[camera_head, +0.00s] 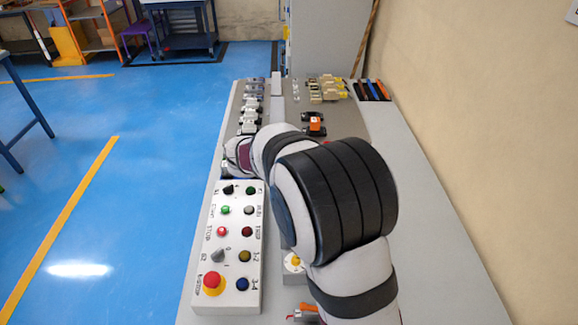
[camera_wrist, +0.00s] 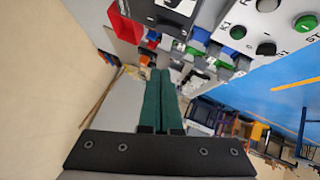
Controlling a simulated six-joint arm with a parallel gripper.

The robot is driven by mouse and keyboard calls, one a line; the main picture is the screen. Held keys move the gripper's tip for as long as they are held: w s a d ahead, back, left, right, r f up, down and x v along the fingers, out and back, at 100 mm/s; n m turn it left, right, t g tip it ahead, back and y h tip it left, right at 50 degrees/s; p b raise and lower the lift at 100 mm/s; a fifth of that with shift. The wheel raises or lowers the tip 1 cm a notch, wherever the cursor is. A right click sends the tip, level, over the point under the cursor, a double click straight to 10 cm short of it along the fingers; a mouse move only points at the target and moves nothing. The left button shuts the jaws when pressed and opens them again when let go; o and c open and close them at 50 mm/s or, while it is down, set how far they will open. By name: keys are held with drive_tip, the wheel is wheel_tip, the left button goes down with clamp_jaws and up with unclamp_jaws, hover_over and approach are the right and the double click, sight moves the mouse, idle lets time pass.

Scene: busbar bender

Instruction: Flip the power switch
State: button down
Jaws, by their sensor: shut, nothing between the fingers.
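My gripper (camera_wrist: 163,74) shows in the wrist view as two green fingers, closed together and empty. In the head view my own arm hides the fingers. A white control box (camera_head: 210,303) lies at the left of the table in the head view. It carries a black selector knob (camera_head: 228,189), a grey selector knob (camera_head: 218,255), and several coloured buttons and lamps. Part of this box shows at the top right of the wrist view, with a black knob (camera_wrist: 266,47). I cannot tell which control is the power switch. The fingers appear apart from the box.
A yellow rotary knob (camera_head: 294,262) sits on a small box, partly behind my arm. Rows of terminals and breakers (camera_head: 250,107) stand farther back. An orange and black part (camera_head: 315,125) lies beyond my arm. The table's right side (camera_head: 430,240) is clear beside the wall.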

drive_tip(key=x, duration=1)
drive_tip(key=shift+w+f, duration=0.15)
drive_tip(key=shift+d+f, duration=0.25)
drive_tip(key=shift+f, duration=0.35)
drive_tip(key=shift+d+f, duration=0.2)
drive_tip(key=shift+f, duration=0.4)
drive_tip(key=shift+d+f, duration=0.2)
drive_tip(key=shift+f, duration=0.3)
drive_tip(key=shift+d+f, duration=0.25)
drive_tip(key=shift+f, duration=0.05)
drive_tip(key=shift+a, duration=0.15)
drive_tip(key=shift+a, duration=0.75)
